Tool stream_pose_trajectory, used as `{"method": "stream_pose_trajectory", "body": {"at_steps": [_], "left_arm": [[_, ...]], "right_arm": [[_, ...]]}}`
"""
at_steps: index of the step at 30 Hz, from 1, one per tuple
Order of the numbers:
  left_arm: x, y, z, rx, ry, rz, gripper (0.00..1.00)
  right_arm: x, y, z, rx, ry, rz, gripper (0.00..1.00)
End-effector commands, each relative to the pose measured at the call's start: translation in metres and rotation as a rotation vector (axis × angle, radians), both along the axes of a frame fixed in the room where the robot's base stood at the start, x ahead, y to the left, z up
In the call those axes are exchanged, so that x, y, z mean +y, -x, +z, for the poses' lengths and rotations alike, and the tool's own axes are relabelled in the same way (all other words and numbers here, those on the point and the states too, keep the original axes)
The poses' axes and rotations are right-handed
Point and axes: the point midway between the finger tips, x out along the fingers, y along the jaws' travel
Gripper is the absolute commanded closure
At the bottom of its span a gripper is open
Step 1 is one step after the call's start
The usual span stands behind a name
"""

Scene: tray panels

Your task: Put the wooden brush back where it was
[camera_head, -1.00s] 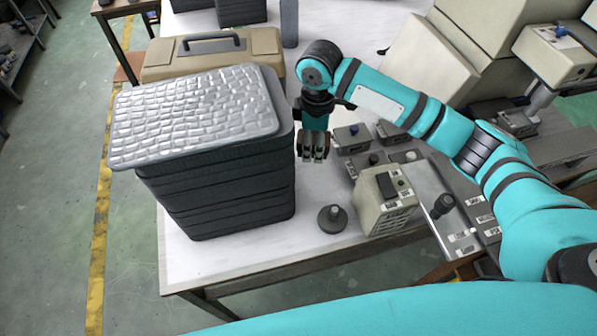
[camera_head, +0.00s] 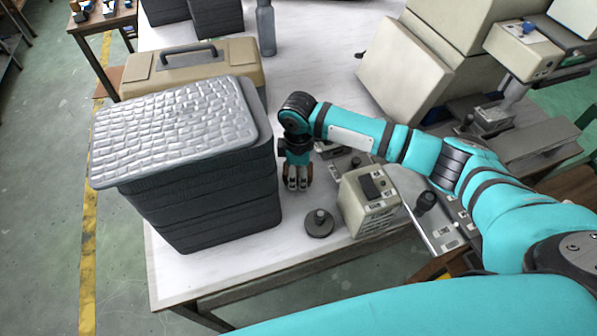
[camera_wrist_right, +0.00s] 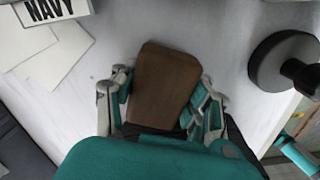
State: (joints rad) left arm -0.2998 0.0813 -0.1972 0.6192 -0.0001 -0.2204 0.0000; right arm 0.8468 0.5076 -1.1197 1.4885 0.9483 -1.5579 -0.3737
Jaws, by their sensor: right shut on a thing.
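The wooden brush (camera_wrist_right: 165,85) shows in the right wrist view as a brown, tapered block between the two fingers. My right gripper (camera_wrist_right: 162,98) is shut on it, with a finger on each side. In the head view my right gripper (camera_head: 297,184) points down over the white table, just right of the dark tray stack. Only a brown edge shows beside the fingers there. Whether the brush touches the table I cannot tell. My left gripper is not in view.
A stack of dark trays (camera_head: 205,205) with a silver textured top stands left of the gripper. A round black knob-topped base (camera_head: 319,222) and a beige box (camera_head: 369,205) stand to the right. A beige toolbox (camera_head: 190,69) is behind. The table front (camera_head: 230,270) is bare.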

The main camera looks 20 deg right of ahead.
Motion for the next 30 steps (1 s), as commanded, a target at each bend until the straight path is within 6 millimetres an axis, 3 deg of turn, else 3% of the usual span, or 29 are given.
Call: {"method": "stream_pose_trajectory", "body": {"at_steps": [1,2,6,17,20,30], "left_arm": [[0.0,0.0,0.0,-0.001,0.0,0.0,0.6],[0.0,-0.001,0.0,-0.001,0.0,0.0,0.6],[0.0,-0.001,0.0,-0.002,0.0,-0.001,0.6],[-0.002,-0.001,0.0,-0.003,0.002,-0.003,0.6],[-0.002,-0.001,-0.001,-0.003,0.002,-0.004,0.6],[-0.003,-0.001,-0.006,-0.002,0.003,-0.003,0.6]], "right_arm": [[0.0,0.0,-0.002,0.001,0.001,0.0,0.85],[0.0,0.0,-0.002,0.001,0.001,0.0,0.51],[0.0,0.0,-0.002,0.001,0.001,0.0,0.32],[0.0,0.0,0.004,0.0,-0.001,0.0,0.31],[0.0,-0.001,0.017,-0.002,-0.002,0.0,0.31],[0.0,-0.001,0.088,-0.003,-0.001,0.001,0.31]]}}
